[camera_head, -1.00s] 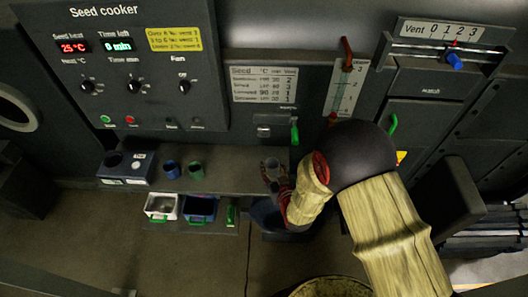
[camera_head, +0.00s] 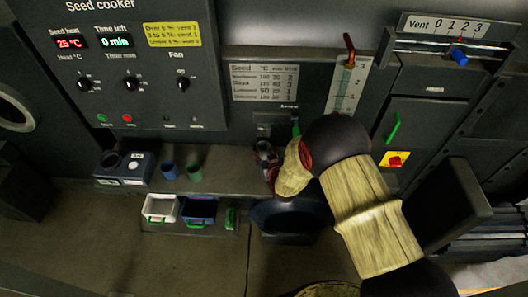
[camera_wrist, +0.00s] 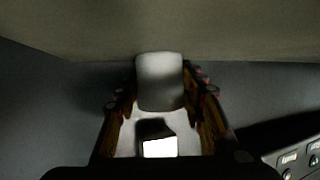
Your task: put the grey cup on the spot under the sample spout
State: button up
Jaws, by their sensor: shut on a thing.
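My gripper (camera_head: 266,157) is at the back of the shelf, under the small spout housing (camera_head: 264,130) on the wall panel. In the wrist view the grey cup (camera_wrist: 160,80) sits between the two fingers of my gripper (camera_wrist: 162,100), which are shut on its sides. In the head view the cup is mostly hidden by my fingers and wrist. The marked spot under the spout is hidden, so I cannot tell whether the cup touches the shelf.
A blue cup (camera_head: 169,171) and a green cup (camera_head: 194,173) stand left on the shelf, beside a dark meter box (camera_head: 124,168). White (camera_head: 160,209) and blue (camera_head: 199,210) bins sit below. A green lever (camera_head: 296,130) is just right of the spout, close to my wrist.

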jog(key=shift+r, duration=0.15)
jog(key=shift+f, duration=0.2)
jog(key=o, duration=1)
jog(key=shift+r, duration=0.15)
jog(key=shift+s+r, duration=0.1)
jog(key=shift+r, duration=0.05)
jog(key=p+v, duration=0.2)
jog(key=v, duration=0.9)
jog(key=shift+s+d, duration=0.15)
jog(key=shift+s, duration=0.2)
